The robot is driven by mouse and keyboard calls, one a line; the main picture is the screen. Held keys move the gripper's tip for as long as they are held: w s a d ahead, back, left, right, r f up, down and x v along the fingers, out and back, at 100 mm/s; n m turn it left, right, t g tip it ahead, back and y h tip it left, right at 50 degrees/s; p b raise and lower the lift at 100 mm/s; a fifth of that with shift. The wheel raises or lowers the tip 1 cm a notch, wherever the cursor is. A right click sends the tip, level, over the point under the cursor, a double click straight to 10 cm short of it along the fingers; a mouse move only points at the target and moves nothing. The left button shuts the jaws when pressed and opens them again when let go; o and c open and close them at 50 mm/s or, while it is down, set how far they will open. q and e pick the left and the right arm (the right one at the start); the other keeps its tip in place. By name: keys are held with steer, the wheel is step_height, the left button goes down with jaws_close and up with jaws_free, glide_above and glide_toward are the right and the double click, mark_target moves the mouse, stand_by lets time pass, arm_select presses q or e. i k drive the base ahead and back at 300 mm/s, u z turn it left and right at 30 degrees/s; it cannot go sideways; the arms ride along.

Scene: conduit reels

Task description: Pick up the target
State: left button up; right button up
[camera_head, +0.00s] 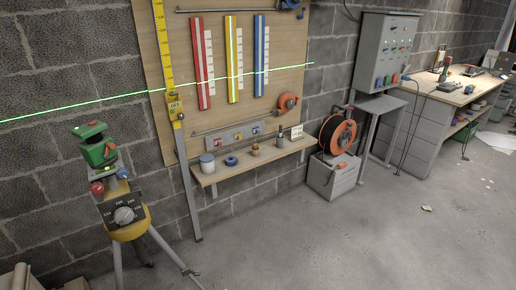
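Neither of my grippers shows in the head view. The frame does not make certain which thing is the target. A yellow piece with a dial (175,106) sits on the tall yellow staff (163,45) at the left of the wooden board, just below a green laser line. A green laser level (96,147) stands on a tripod with a yellow head (131,222) at the left. Nothing is seen to hold any of these.
A wooden shelf (212,178) under the board (270,88) carries a jar, a blue ring and small items. An orange cable reel (338,135) stands on a grey box (329,178). A grey cabinet (385,55) and workbench (450,95) are at right. The concrete floor (370,240) is mostly clear.

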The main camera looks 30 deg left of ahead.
mark_target(217, 142)
steer(key=u, duration=0.05)
steer(key=i, duration=1.5)
steer(key=u, duration=0.9)
steer(key=i, duration=1.35)
steer(key=u, duration=1.25)
